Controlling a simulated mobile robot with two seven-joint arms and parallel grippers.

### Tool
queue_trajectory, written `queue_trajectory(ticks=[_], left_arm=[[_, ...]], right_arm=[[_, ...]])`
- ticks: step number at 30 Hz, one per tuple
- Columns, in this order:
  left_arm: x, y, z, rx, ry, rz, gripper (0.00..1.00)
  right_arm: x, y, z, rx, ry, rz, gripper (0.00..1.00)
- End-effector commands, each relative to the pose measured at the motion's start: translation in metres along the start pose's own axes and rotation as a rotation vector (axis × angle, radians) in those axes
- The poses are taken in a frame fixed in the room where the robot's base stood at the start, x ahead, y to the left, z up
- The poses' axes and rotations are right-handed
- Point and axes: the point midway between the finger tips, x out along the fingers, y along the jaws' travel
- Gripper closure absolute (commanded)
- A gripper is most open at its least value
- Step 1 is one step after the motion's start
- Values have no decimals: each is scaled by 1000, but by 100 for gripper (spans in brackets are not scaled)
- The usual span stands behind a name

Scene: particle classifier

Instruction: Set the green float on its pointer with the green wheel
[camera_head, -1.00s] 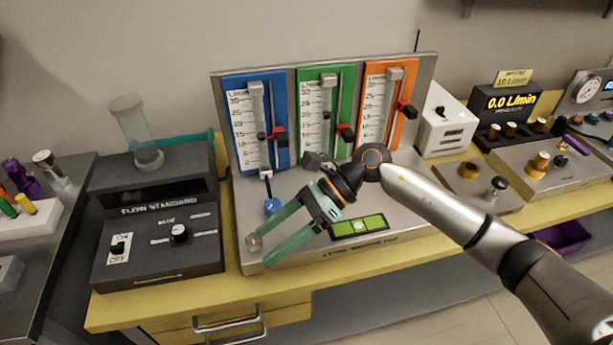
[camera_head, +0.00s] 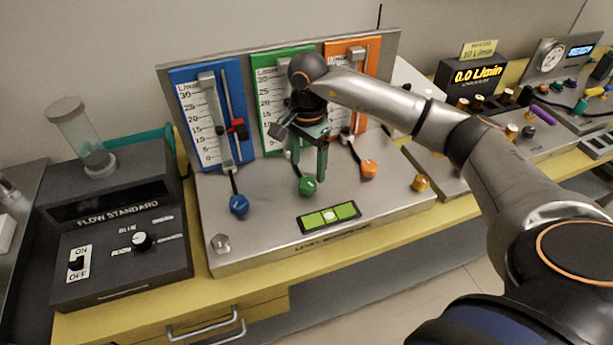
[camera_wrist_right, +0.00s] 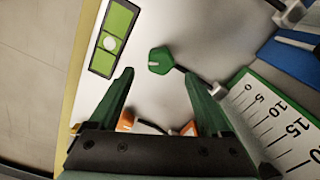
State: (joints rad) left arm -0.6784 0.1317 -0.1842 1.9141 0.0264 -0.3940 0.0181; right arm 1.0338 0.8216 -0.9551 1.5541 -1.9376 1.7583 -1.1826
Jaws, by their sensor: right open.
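The green wheel (camera_head: 307,186) sits on the metal base, below the green scale panel (camera_head: 270,139). My right gripper (camera_head: 308,168) points down just above this wheel and is open. In the right wrist view the green wheel (camera_wrist_right: 160,60) lies just beyond and between the open fingertips (camera_wrist_right: 158,74), with no contact visible. The wrist view also shows the low end of the green panel's scale (camera_wrist_right: 262,122). My right arm covers much of the green panel in the head view, so the green float and pointer are hidden. My left gripper is not in view.
The blue wheel (camera_head: 239,204) is left of the green one and the orange wheel (camera_head: 369,168) is right, close to my gripper. A green level (camera_head: 329,216) lies in front. The dark flow standard box (camera_head: 115,228) stands at the left.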

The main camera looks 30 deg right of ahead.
Motion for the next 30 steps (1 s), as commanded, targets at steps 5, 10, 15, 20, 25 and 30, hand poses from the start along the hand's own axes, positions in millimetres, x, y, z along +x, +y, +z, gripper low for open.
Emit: queue_trajectory(ticks=[5,10,15,20,25,30], left_arm=[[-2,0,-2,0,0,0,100],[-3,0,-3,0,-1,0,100],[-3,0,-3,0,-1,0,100],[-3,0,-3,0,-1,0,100],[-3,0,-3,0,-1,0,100],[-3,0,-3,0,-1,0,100]], right_arm=[[32,1,1,-1,-1,2,18],[49,0,1,0,-1,0,18],[54,0,1,0,-1,-1,18],[54,0,1,0,-1,-1,18],[53,0,1,0,-1,-1,34],[53,0,1,0,-1,-2,53]])
